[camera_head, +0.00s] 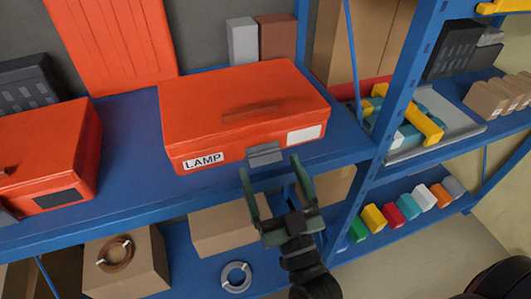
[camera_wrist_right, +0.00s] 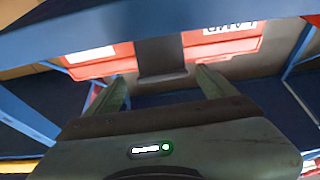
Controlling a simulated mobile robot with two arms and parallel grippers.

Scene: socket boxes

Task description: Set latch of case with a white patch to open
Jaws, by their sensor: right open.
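The orange case with a white patch (camera_head: 240,105) sits on the blue shelf, its lid shut. Its front bears a "LAMP" label at left, the white patch (camera_head: 304,134) at right and a grey latch (camera_head: 264,154) between them. The latch also shows in the right wrist view (camera_wrist_right: 160,58), between my fingers. My right gripper (camera_head: 270,168) is open and empty, just in front of and below the latch; I cannot tell whether it touches. A second orange case (camera_head: 45,150) with a dark patch stands at the left. My left gripper is not in view.
The blue shelf edge (camera_head: 110,222) runs below the case. A blue upright post (camera_head: 400,90) stands to the right. Below are cardboard boxes (camera_head: 128,265), a grey ring (camera_head: 236,277) and coloured blocks (camera_head: 391,215). Grey and brown blocks (camera_head: 277,38) stand behind the case.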

